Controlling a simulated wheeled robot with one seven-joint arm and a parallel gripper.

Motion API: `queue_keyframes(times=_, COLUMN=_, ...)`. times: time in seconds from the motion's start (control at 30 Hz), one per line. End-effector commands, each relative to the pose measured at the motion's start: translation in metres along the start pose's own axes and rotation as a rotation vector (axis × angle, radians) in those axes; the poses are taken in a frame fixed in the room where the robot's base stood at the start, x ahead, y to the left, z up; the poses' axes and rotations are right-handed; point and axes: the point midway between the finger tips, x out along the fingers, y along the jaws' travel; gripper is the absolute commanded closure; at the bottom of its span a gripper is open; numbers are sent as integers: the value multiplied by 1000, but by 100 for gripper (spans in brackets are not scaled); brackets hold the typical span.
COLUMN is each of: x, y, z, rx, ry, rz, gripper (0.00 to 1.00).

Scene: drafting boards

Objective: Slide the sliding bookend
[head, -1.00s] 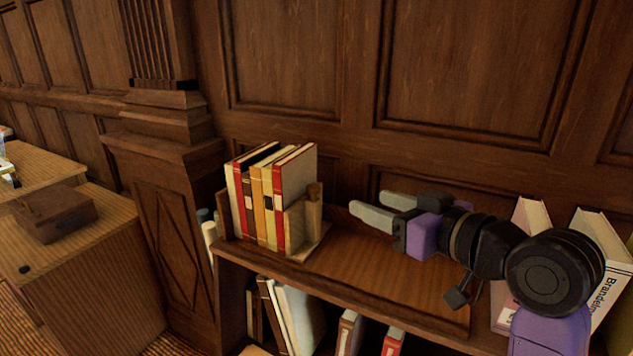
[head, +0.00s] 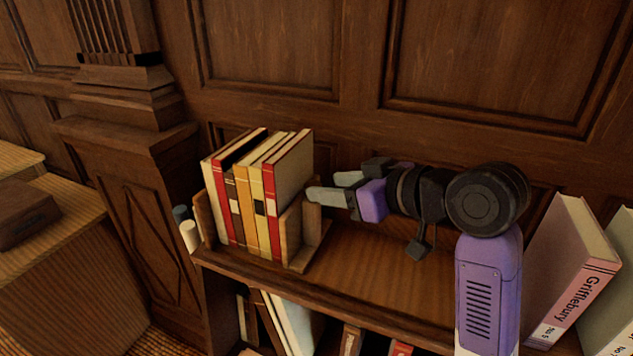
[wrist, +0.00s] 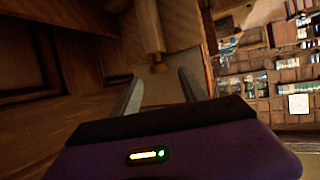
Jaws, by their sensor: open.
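The sliding bookend (head: 291,235) is a light wooden upright on a flat base. It stands on top of the low bookcase, against the right side of a row of upright books (head: 257,190). My gripper (head: 325,187) is just right of the bookend, with its pale fingers pointing left toward it. In the wrist view my gripper (wrist: 160,77) is open, and a small wooden knob (wrist: 158,67) shows between and just beyond the fingertips. In the head view the fingers hide the knob. I cannot tell whether they touch the bookend.
The bookcase top (head: 375,270) is bare right of the bookend, below my arm. A pink book (head: 570,265) leans at the right end. A wooden end piece (head: 205,218) stands left of the row. The panelled wall (head: 490,70) rises close behind.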

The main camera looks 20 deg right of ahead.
Motion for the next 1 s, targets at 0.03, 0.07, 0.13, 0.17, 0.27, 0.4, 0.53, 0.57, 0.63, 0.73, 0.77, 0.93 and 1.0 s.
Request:
queue_keyframes(times=0.03, x=8, y=0, z=0, rx=1, ry=-2, rz=-1, gripper=49)
queue_keyframes(times=0.07, x=13, y=0, z=0, rx=0, ry=-2, rz=-1, gripper=49)
queue_keyframes(times=0.13, x=22, y=0, z=0, rx=0, ry=-1, rz=-1, gripper=49)
queue_keyframes(times=0.17, x=26, y=0, z=0, rx=0, ry=-1, rz=-1, gripper=49)
queue_keyframes(times=0.27, x=35, y=0, z=0, rx=0, ry=0, rz=0, gripper=49)
queue_keyframes(times=0.4, x=41, y=0, z=0, rx=-1, ry=0, rz=1, gripper=49)
queue_keyframes(times=0.53, x=42, y=0, z=0, rx=-1, ry=1, rz=1, gripper=49)
queue_keyframes(times=0.57, x=42, y=0, z=0, rx=-1, ry=1, rz=1, gripper=49)
queue_keyframes(times=0.63, x=42, y=0, z=0, rx=-1, ry=1, rz=1, gripper=49)
queue_keyframes(times=0.73, x=42, y=0, z=0, rx=-1, ry=1, rz=1, gripper=67)
queue_keyframes(times=0.77, x=42, y=0, z=0, rx=-1, ry=1, rz=1, gripper=73)
queue_keyframes(times=0.93, x=42, y=0, z=0, rx=0, ry=1, rz=1, gripper=100)
queue_keyframes(times=1.0, x=42, y=0, z=0, rx=0, ry=1, rz=1, gripper=100)
